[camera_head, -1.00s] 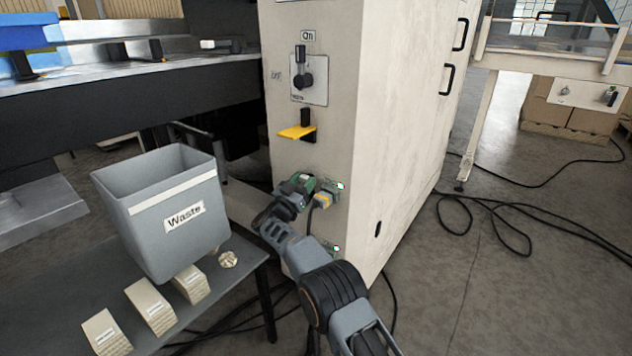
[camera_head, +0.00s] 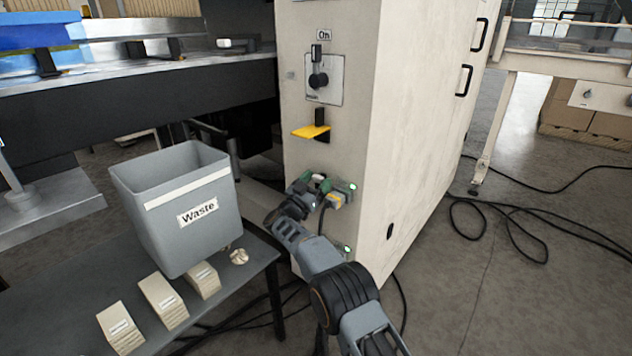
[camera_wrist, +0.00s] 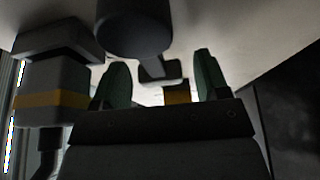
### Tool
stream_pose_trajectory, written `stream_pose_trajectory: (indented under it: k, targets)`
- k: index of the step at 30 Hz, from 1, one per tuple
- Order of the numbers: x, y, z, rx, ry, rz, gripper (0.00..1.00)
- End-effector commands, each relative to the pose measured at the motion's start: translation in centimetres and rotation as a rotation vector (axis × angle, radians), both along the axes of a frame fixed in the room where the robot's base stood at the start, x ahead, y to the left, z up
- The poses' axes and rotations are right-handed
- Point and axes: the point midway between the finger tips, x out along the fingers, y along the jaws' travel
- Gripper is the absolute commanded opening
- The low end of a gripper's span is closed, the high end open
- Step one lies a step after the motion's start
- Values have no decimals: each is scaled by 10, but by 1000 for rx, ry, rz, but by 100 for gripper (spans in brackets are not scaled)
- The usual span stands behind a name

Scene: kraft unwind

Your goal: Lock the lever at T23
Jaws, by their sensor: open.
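My gripper (camera_head: 318,184) is at the lower front of the beige cabinet, just left of a grey plug with a yellow band (camera_head: 337,198). In the wrist view my gripper (camera_wrist: 162,82) is open, with its two green fingertips apart. Between and beyond them are a small dark block (camera_wrist: 160,71) and an orange-yellow piece (camera_wrist: 177,96). A dark round part (camera_wrist: 134,28) hangs above them. The banded plug (camera_wrist: 52,97) stands left of the fingers with a cable below. I see no readable T23 label, and cannot tell which part is its lever or whether my fingers touch anything.
The cabinet (camera_head: 420,110) carries a rotary switch (camera_head: 318,80) marked On and a yellow paddle (camera_head: 311,132) above my gripper. A grey Waste bin (camera_head: 190,235) stands on a dark table at left. Loose cables (camera_head: 500,205) lie on the floor at right.

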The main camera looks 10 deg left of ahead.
Motion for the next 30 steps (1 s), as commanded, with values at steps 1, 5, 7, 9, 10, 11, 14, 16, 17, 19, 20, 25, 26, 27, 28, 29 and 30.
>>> stream_pose_trajectory:
  k: [1,5,7,9,10,11,14,16,17,19,20,25,26,27,28,29,30]
  targets:
    - [-2,2,0,0,1,1,68]
    - [-12,9,-4,-1,3,2,68]
    - [-23,16,-8,-2,2,3,68]
    - [-33,23,-14,-2,3,3,68]
    - [-38,26,-16,-1,3,4,68]
    - [-43,29,-18,-2,2,4,68]
    - [-57,38,-26,-1,2,5,68]
    - [-66,43,-30,-1,2,2,68]
    - [-70,45,-32,-2,2,3,68]
    - [-77,50,-36,-1,0,4,68]
    - [-80,52,-38,0,0,3,68]
    - [-90,58,-43,0,0,2,68]
    - [-91,59,-44,0,0,2,68]
    - [-92,59,-45,0,0,1,68]
    - [-93,59,-45,0,0,1,68]
    - [-93,59,-46,0,0,1,68]
    - [-93,59,-46,0,0,1,68]
